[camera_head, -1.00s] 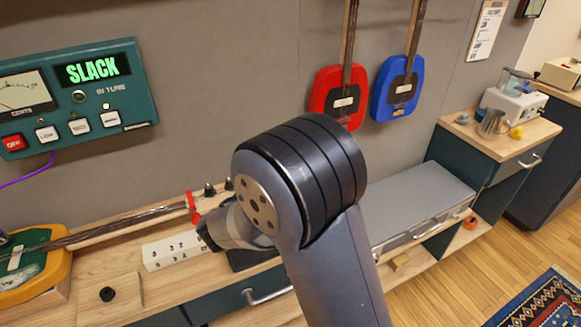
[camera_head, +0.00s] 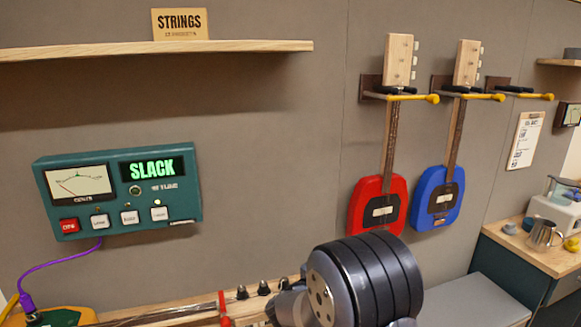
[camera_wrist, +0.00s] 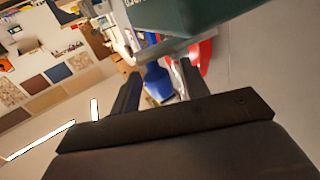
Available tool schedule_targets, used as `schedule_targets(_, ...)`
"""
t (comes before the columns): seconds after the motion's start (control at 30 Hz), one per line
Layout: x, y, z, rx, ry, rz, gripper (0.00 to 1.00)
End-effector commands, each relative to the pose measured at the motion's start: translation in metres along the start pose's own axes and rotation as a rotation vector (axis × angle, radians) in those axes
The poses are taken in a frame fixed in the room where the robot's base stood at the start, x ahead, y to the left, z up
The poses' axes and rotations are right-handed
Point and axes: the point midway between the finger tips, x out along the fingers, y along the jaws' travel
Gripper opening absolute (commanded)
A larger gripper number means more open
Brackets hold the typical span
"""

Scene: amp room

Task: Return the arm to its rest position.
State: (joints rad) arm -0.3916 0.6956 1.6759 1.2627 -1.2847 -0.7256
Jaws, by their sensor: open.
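My arm rises at the bottom of the head view, its dark ringed joint (camera_head: 365,280) in front of the bench. The gripper itself is hidden in that view. In the wrist view my gripper (camera_wrist: 160,75) shows two dark fingers set apart, with nothing held between them. The teal tuner box (camera_head: 118,190) on the wall reads "SLACK"; its underside (camera_wrist: 185,15) fills the top of the wrist view, close to the fingers. I cannot tell whether they touch it.
A red instrument (camera_head: 378,215) and a blue one (camera_head: 437,205) hang on the wall. A wooden shelf (camera_head: 150,50) runs at upper left. A stringed instrument with a yellow-green body (camera_head: 60,317) lies on the bench. A metal jug (camera_head: 541,235) stands at right.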

Motion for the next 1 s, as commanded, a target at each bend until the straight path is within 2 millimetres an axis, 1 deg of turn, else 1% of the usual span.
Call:
schedule_targets(0.03, 0.007, 0.000, -0.001, 0.001, 0.000, 0.001, 0.43)
schedule_targets(0.1, 0.014, 0.001, -0.001, 0.000, 0.000, 0.002, 0.43)
schedule_targets(0.37, 0.014, 0.000, 0.000, 0.000, 0.000, -0.038, 0.43)
schedule_targets(0.77, 0.011, -0.001, -0.001, 0.001, 0.001, -0.015, 0.43)
schedule_targets(0.8, 0.010, -0.001, -0.001, 0.001, 0.000, -0.001, 0.43)
schedule_targets(0.87, 0.000, -0.002, 0.000, 0.001, 0.000, -0.005, 0.43)
schedule_targets(1.0, -0.028, -0.002, 0.001, 0.001, 0.001, -0.006, 0.43)
